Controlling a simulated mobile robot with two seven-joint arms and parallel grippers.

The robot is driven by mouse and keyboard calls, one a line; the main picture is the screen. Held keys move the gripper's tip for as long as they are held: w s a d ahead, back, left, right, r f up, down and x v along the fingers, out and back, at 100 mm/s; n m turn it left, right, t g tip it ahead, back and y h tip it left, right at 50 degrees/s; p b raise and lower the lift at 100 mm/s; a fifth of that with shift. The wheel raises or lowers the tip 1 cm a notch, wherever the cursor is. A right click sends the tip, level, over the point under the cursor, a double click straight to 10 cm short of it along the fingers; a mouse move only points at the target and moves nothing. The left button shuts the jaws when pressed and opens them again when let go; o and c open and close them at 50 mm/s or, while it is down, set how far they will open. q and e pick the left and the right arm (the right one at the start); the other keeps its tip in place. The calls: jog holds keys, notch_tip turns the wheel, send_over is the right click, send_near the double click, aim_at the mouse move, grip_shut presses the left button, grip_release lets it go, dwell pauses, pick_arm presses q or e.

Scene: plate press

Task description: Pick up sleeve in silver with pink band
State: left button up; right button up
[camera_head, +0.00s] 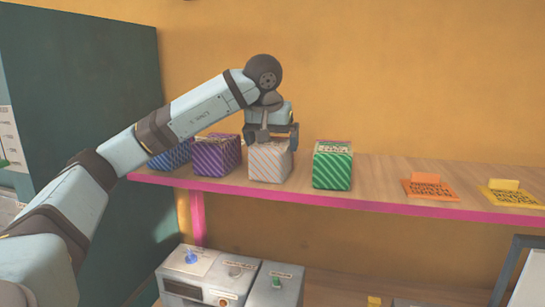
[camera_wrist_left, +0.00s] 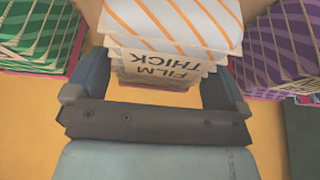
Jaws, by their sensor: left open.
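A pale silvery-white box of sleeves with thin orange-pink diagonal stripes (camera_head: 268,165) stands on the shelf between the purple and green boxes. In the left wrist view its striped front (camera_wrist_left: 172,20) and a stack of cream sheets lettered FILM THICK (camera_wrist_left: 172,70) show. No other silver item with a pink band is clear. My left gripper (camera_head: 271,132) is at the top of this box, open. In the left wrist view its fingers (camera_wrist_left: 152,82) stand on either side of the stack, and I cannot tell whether they touch it. My right gripper is out of view.
A purple striped box (camera_head: 217,157) and a blue one (camera_head: 170,158) stand left; a green striped box (camera_head: 332,168) stands right. Orange (camera_head: 430,188) and yellow (camera_head: 512,192) holders lie farther right on the pink-edged shelf (camera_head: 390,206). Grey machines (camera_head: 235,278) stand below.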

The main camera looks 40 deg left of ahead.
pick_arm(q)
jog(key=x, duration=0.2)
jog(key=shift+w+a+f, duration=0.15)
jog(key=shift+w+f, duration=0.05)
jog(key=shift+f, duration=0.15)
jog(key=shift+r, duration=0.1)
jog(key=shift+s, duration=0.1)
jog(key=shift+f, duration=0.3)
jog(key=c, duration=0.9)
